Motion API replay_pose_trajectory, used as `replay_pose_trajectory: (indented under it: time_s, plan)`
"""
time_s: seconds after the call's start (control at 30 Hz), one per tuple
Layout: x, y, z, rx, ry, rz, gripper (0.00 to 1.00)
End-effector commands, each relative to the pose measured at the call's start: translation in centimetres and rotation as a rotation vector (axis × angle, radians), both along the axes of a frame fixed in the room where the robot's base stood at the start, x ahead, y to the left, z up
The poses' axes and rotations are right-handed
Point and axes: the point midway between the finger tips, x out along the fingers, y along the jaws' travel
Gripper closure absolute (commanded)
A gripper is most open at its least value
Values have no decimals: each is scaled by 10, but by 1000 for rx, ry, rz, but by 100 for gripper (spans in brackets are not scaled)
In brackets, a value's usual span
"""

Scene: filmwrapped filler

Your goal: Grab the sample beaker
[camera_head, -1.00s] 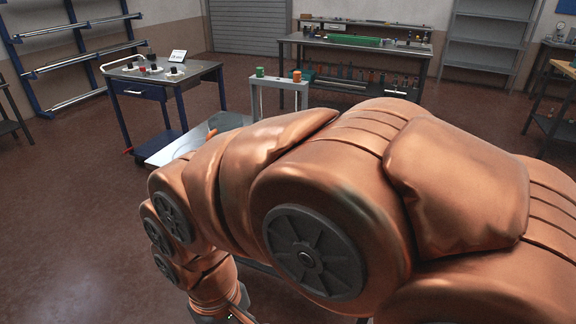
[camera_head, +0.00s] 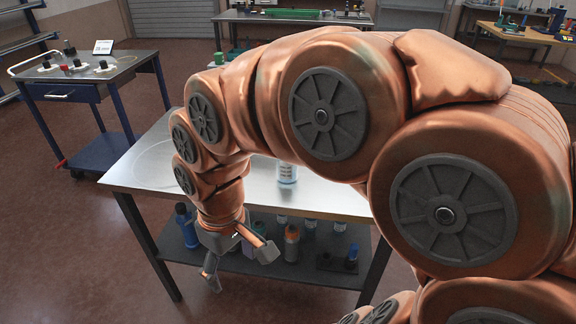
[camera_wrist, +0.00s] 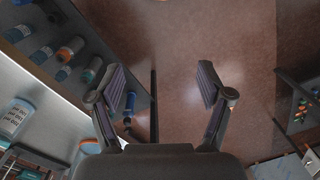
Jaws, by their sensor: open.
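A clear labelled container with a blue lower part (camera_head: 288,173), which looks like the sample beaker, stands on the metal worktop (camera_head: 135,170); my arm hides part of it. In the wrist view a labelled whitish container (camera_wrist: 16,115) stands at the left edge, perhaps the same one; I cannot be sure. My gripper (camera_head: 240,269) is open and empty. It hangs in front of the worktop's near edge, to the left of the beaker and lower.
Several bottles, one with an orange cap (camera_head: 292,243), stand on the lower shelf (camera_head: 172,240) under the worktop. A blue cart (camera_head: 95,75) stands at the back left. A workbench (camera_head: 290,18) is at the back. The floor at left is clear.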

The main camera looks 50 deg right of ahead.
Motion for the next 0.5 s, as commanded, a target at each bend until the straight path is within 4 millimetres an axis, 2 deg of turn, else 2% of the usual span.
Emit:
replay_pose_trajectory:
  time_s: [0.03, 0.1, 0.17, 0.27, 0.37, 0.4, 0.47, 0.5]
  plan:
    - [25, -7, 3, 19, -34, 18, 12]
    - [58, -22, 10, 39, -85, 40, 5]
    - [84, -38, 16, 52, -129, 52, 4]
    - [126, -72, 22, 68, -204, 56, 4]
    - [161, -117, 25, 71, -273, 41, 4]
    - [174, -138, 25, 70, -301, 30, 4]
    - [188, -172, 21, 65, -334, 8, 4]
    - [195, -195, 20, 58, -358, -10, 4]
